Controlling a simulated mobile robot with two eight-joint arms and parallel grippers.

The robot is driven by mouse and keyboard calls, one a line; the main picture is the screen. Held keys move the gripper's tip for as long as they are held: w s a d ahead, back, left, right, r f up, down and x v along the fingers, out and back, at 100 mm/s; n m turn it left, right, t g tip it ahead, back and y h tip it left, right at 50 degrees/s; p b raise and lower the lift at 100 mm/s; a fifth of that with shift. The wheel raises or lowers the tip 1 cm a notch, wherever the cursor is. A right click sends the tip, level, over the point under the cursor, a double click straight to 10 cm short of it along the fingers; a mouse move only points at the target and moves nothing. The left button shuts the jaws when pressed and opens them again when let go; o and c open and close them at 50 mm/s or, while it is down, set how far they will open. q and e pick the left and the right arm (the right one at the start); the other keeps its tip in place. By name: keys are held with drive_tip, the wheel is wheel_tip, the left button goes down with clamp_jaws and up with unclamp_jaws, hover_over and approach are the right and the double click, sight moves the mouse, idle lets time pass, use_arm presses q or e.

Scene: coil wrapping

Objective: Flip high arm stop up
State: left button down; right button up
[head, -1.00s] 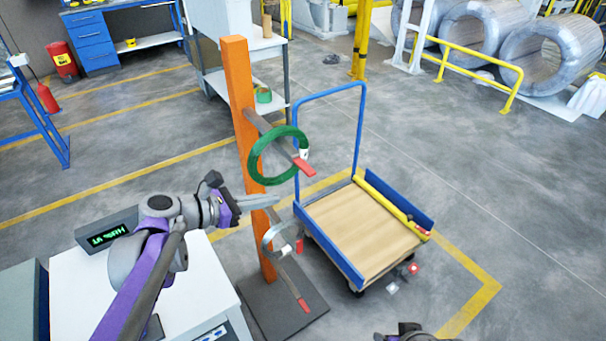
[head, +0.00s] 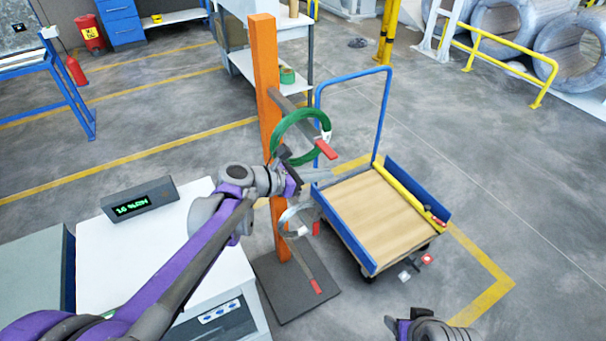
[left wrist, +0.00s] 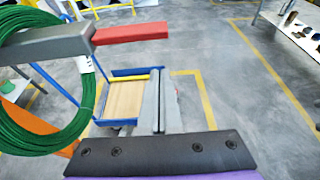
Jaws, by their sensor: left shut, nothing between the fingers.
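The orange post (head: 265,90) carries a grey high arm with a green coil (head: 277,133) hung on it. The high arm's red stop (head: 326,149) lies in line with the arm at its outer end, not raised. It also shows in the left wrist view (left wrist: 130,32), at upper centre. My left gripper (head: 328,175) is shut and empty, its fingertips just below the red stop in the head view and apart from it in the wrist view. My right gripper (head: 395,325) shows at the bottom edge; its fingers are not clear.
A lower arm with a pale coil (head: 287,222) and its own red stop (head: 316,286) is below. A blue trolley (head: 372,215) with a wooden deck stands right of the post. A white cabinet (head: 100,255) with a display stands at left.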

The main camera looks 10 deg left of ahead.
sight(326, 150)
use_arm(q)
wheel_tip(326, 150, up, 4)
drive_tip(key=shift+p, duration=0.7)
